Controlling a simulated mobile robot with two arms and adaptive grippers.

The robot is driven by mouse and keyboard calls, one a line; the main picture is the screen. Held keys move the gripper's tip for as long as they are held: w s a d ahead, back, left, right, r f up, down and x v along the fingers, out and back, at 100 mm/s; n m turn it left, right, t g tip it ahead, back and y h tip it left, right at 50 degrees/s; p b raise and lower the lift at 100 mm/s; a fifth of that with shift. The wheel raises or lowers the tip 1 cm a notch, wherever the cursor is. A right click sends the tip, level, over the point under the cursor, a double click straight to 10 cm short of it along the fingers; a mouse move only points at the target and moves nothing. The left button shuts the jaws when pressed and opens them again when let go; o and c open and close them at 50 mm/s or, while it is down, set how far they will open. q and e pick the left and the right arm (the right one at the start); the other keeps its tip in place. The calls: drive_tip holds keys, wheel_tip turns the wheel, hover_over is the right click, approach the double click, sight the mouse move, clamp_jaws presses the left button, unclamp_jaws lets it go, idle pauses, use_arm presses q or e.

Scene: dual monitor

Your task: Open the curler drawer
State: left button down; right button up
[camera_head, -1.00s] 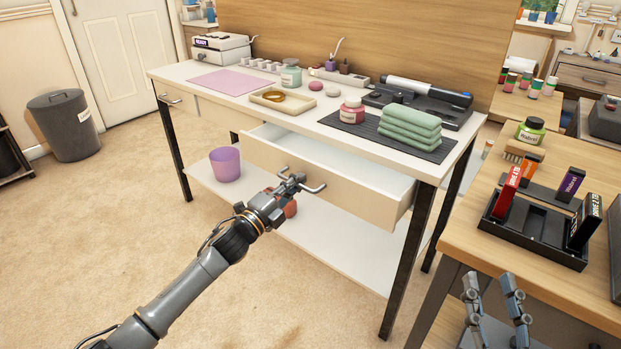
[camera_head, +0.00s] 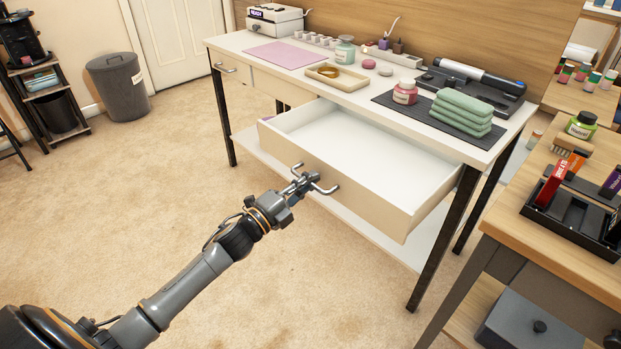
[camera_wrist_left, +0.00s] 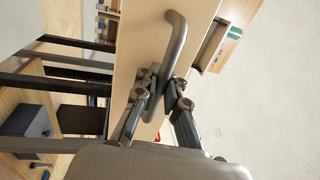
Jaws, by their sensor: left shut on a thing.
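The curler drawer (camera_head: 345,182) is a pale drawer under the right part of the white table. It is pulled well out, and its bare white inside shows. My left gripper (camera_head: 303,183) is at the metal bar handle on the drawer front, shut on it. The handle (camera_head: 328,190) sticks out to the right of the fingers. In the left wrist view the curved grey handle (camera_wrist_left: 176,40) runs between the two fingers of my left gripper (camera_wrist_left: 165,88). The curler (camera_head: 458,70) lies in a black holder on the table top. My right gripper is out of view.
Green folded towels (camera_head: 462,110) and a pink jar (camera_head: 405,91) sit on a dark mat above the drawer. A wooden table (camera_head: 520,215) with a black tray stands close on the right. The carpet (camera_head: 130,215) in front is clear.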

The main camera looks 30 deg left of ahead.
use_arm(q)
drive_tip(key=shift+f, duration=0.15)
drive_tip(key=c, duration=1.4)
unclamp_jaws()
drive_tip(key=shift+s, duration=0.1)
drive_tip(key=v, duration=1.1)
drive_tip(key=shift+s+a, duration=0.15)
drive_tip(key=shift+s, duration=0.25)
